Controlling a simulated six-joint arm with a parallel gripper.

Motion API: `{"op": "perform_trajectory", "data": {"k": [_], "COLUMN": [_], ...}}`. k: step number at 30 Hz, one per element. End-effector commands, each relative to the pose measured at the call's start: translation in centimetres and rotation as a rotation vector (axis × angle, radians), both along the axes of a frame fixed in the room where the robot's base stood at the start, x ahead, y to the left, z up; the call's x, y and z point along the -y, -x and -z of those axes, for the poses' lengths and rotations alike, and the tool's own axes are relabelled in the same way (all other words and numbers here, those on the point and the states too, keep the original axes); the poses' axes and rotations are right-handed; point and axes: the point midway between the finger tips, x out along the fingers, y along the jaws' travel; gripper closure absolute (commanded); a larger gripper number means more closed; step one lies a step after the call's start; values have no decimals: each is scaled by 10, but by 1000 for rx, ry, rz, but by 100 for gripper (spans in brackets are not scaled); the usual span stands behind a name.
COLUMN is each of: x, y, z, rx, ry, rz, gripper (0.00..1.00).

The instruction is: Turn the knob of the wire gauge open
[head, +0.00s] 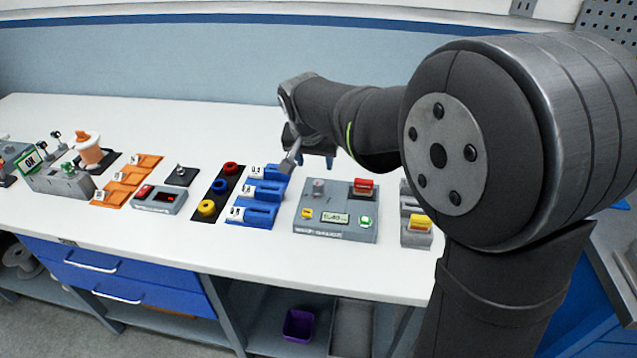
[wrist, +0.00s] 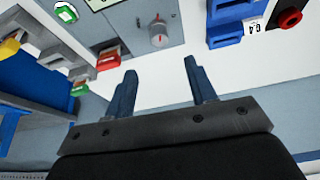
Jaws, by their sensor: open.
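The wire gauge (head: 332,203) is a grey box with a small display, a red block, a green button and a yellow button. Its round grey knob (head: 319,186) stands near the box's back left. In the wrist view the knob (wrist: 158,32) shows a red mark and lies beyond the fingertips, roughly in line with the gap between them. My gripper (wrist: 160,68) is open and empty, with its two blue-grey fingers apart and not touching the knob. In the head view my gripper (head: 291,158) is above the bench, behind and left of the gauge, partly hidden by my arm.
Blue blocks (head: 262,190) in a stepped row stand just left of the gauge. A black strip with red, blue and yellow spools (head: 207,208) lies further left. A grey unit with a yellow block (head: 420,225) stands right of the gauge. Bare white bench lies in front.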

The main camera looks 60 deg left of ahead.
Motion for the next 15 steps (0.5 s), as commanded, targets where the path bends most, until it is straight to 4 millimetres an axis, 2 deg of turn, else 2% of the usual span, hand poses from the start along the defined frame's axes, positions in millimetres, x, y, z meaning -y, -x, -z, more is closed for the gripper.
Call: {"op": "perform_trajectory", "data": {"k": [1,6,15], "x": [-3,-12,-27], "y": [-3,-14,-29], "z": [13,48,96], "rx": [-1,-3,-1], "ry": [5,4,2], "rz": [1,2,1], "gripper": [49,49,49]}}
